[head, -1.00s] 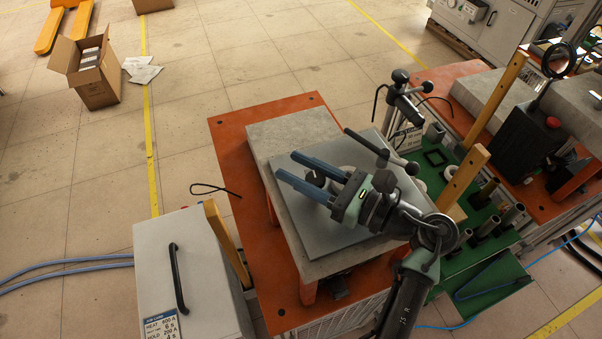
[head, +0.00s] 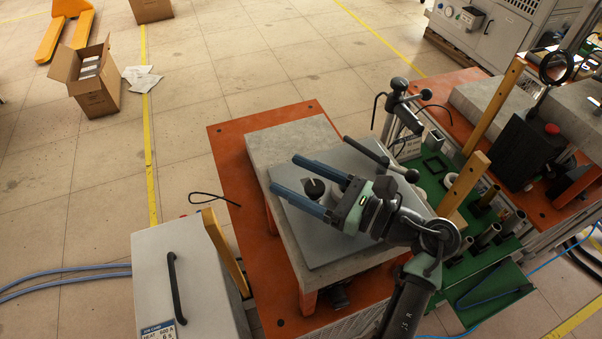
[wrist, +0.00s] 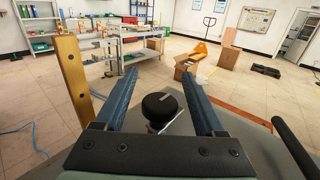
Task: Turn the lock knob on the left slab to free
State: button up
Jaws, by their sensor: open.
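The lock knob (head: 314,188) is a round black knob on the grey slab (head: 345,235) in the head view. In the wrist view my gripper (wrist: 160,85) has one finger on each side of the knob, with a gap to both. Which lock position the line marks, I cannot tell.
A black slab handle (head: 375,154) stands close beyond my gripper. Wooden posts (head: 464,181) and a green tray of metal sleeves (head: 485,235) lie to the right. A grey cabinet (head: 185,265) stands at the front left. The floor on the left is mostly clear.

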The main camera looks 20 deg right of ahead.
jog(key=b+v, duration=0.4)
jog(key=v, duration=0.7)
jog(key=shift+s+d+f, duration=0.1)
jog(key=shift+s+d, duration=0.1)
jog(key=shift+d, duration=0.05)
jog(key=shift+s+d+b, duration=0.3)
jog(key=shift+s+d, duration=0.1)
jog(key=shift+s, duration=0.2)
